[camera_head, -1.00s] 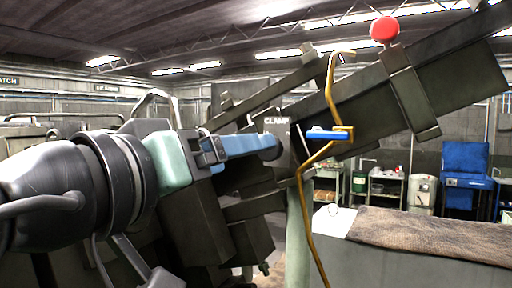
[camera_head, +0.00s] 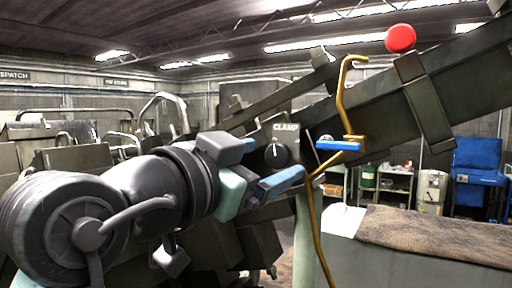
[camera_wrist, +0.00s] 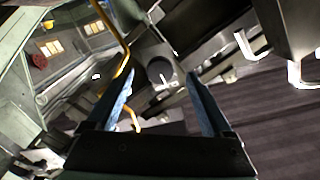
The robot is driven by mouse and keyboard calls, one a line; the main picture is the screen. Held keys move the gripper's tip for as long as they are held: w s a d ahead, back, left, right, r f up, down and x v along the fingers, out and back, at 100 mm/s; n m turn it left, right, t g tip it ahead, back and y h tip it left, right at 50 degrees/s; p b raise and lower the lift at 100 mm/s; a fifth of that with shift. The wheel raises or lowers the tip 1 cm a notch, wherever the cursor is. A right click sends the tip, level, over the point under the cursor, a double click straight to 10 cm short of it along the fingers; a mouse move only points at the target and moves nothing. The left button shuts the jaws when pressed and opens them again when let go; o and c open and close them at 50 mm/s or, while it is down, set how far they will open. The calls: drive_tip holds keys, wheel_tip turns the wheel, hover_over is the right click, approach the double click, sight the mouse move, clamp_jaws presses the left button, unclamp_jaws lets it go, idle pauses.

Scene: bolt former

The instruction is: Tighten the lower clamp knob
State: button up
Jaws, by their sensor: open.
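A dark round clamp knob (camera_head: 277,153) with a pale pointer mark sits on a dark plate under the word CLAMP (camera_head: 285,127). In the wrist view the knob (camera_wrist: 160,72) shows beyond the fingertips, between them in the picture. My gripper (camera_head: 278,166) has blue fingers and is to the lower left of the knob in the head view; one finger is partly hidden by my own wrist. In the wrist view my gripper (camera_wrist: 159,78) is open, with nothing between its fingers. The knob appears apart from both fingers.
A bent yellow rod (camera_head: 345,100) with a blue block (camera_head: 338,146) stands just right of the knob. A red ball (camera_head: 400,38) tops the sloping dark beam (camera_head: 470,75). A bench with a brown cover (camera_head: 430,232) is at lower right.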

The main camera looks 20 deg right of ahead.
drive_tip(key=x, duration=0.3)
drive_tip(key=shift+s+r, duration=0.1)
drive_tip(key=shift+a+f+m+b, duration=0.1)
drive_tip(key=shift+f+m+b, duration=0.25)
drive_tip(key=shift+m+b, duration=0.3)
drive_tip(key=m+b, duration=0.2)
drive_tip(key=m, duration=0.2)
drive_tip(key=shift+a, duration=0.2)
drive_tip(key=shift+d+r+m+b, duration=0.2)
drive_tip(key=shift+m+b, duration=0.2)
drive_tip(key=shift+m, duration=0.75)
drive_tip(key=shift+a, duration=0.1)
drive_tip(key=shift+c, duration=0.3)
clamp_jaws()
